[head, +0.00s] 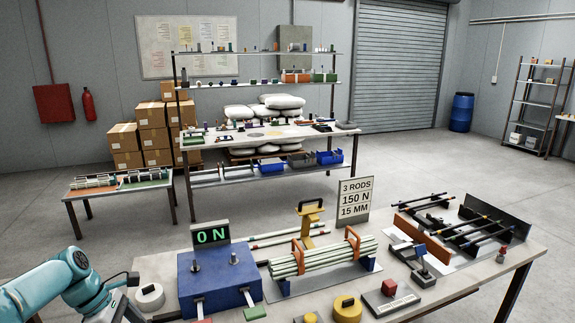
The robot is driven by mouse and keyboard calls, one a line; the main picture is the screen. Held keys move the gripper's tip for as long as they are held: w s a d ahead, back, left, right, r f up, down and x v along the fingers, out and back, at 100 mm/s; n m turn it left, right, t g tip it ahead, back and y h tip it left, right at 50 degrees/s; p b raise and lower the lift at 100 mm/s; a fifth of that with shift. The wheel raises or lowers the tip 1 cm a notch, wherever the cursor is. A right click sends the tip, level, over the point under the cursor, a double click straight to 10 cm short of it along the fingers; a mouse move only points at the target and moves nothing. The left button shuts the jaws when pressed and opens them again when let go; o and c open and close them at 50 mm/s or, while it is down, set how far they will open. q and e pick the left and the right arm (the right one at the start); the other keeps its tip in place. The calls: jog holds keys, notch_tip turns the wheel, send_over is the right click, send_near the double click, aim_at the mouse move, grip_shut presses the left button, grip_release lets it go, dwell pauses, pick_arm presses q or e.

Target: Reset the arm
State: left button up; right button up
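My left arm comes in at the lower left of the head view. Its gripper (128,290) is at the table's left end, beside a white disc-like weight (149,297), and its fingers are too unclear to read. My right gripper is not in view. A bundle of pale green rods (322,257) lies in a cradle with orange clamps. A blue device (220,280) with a display reading "0 N" (211,235) stands left of the bundle. A sign (355,200) reads "3 RODS 150 N 15 MM".
A black rack with dark rods (465,232) stands at the table's right. A yellow weight (347,310) and a grey block with a red button (389,290) are near the front edge. A workbench (270,135), cardboard boxes (152,118) and a side table (118,190) stand behind. Open floor lies between.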

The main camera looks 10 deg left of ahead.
pick_arm(q)
jog(key=s+d+f+m+g+h+b, duration=0.1)
jog(key=s+d+f+m+g+b, duration=0.2)
jog(key=d+f, duration=0.8)
jog(key=s+d+f+m+g+b, duration=0.25)
jog(key=s+d+f, duration=0.35)
jog(key=d+f, duration=0.55)
jog(key=s+d+f+m+t+y+b, duration=0.1)
jog(key=s+d+f+m+t, duration=0.4)
jog(key=s+f+m, duration=0.6)
jog(key=d+f+m+b, duration=0.1)
jog(key=m, duration=0.3)
jog(key=shift+s+d+y, duration=0.15)
jog(key=shift+d+y, duration=0.15)
jog(key=shift+s, duration=0.1)
